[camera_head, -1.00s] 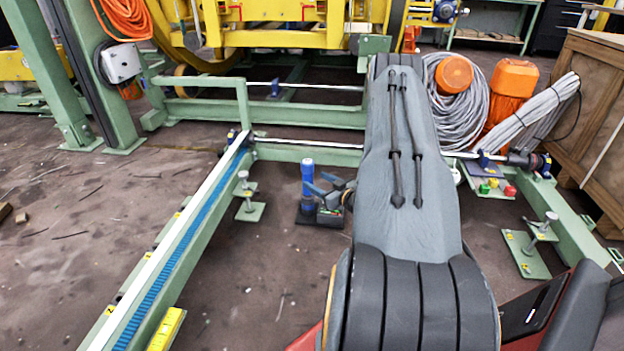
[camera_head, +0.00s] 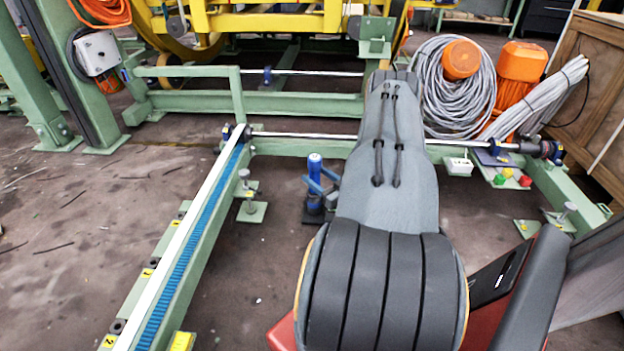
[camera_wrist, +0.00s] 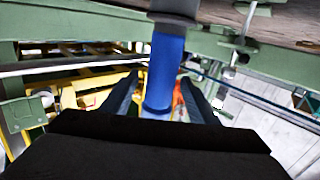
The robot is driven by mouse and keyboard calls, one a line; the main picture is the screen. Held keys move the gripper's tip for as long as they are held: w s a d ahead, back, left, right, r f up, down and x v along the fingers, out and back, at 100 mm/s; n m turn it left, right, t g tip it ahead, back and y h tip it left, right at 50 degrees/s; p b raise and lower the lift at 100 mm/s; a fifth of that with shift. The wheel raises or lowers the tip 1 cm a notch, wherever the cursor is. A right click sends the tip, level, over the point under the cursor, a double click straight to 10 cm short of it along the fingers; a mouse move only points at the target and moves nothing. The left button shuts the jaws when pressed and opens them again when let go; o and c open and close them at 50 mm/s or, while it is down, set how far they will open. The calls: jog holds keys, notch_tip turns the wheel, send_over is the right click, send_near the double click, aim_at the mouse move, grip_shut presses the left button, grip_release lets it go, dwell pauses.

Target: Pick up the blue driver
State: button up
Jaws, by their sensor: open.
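The blue driver (camera_head: 314,168) is a blue cylinder standing upright on a dark base on the floor, left of my arm in the head view. In the wrist view the blue driver (camera_wrist: 165,65) runs down between the two dark fingers of my gripper (camera_wrist: 160,84), with a dark collar at the top of the picture. In the head view my gripper (camera_head: 322,183) is at the driver, its fingers near the cylinder; my arm hides part of it. The fingers are open, one on each side of the driver. Whether either finger touches it I cannot tell.
A green rail with a blue strip (camera_head: 192,240) runs along the left. A metal rod (camera_head: 300,136) crosses behind the driver. A grey cable coil (camera_head: 445,100) and an orange object (camera_head: 520,62) are at the back right. Bare floor lies left of the driver.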

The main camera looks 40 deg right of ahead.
jog(key=w+b, duration=0.1)
jog(key=w, duration=0.1)
jog(key=w+b, duration=0.2)
jog(key=w, duration=0.1)
jog(key=shift+d, duration=0.2)
jog(key=shift+c, duration=0.4)
jog(key=c, duration=1.1)
jog(key=shift+r, duration=0.1)
jog(key=shift+c, duration=0.6)
jog(key=shift+r, duration=0.1)
